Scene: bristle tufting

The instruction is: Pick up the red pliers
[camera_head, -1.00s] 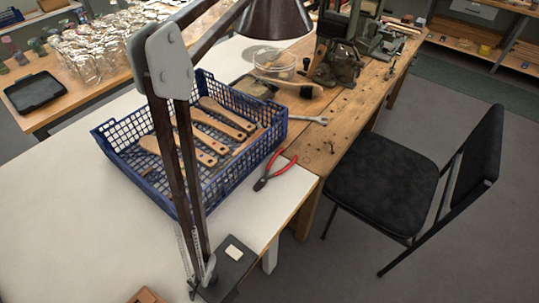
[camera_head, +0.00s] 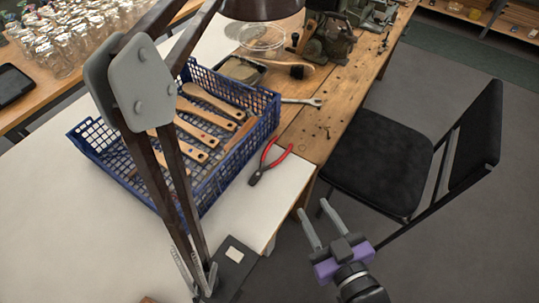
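The red pliers (camera_head: 269,162) lie flat on the white table (camera_head: 236,208) near its right edge, just right of the blue crate. Their red handles point up and right, and their dark jaws point down and left. My gripper (camera_head: 316,212) is at the lower right of the view, beyond the table edge and over the floor. Its two grey fingers are spread apart with nothing between them. It is apart from the pliers, below and to the right of them.
A blue mesh crate (camera_head: 104,165) holds several wooden brush handles. A desk lamp with dark arms (camera_head: 172,170) rises from a black base (camera_head: 235,262) in front. A wooden workbench (camera_head: 322,115) with a wrench (camera_head: 300,101) adjoins behind. A black chair (camera_head: 375,160) stands right.

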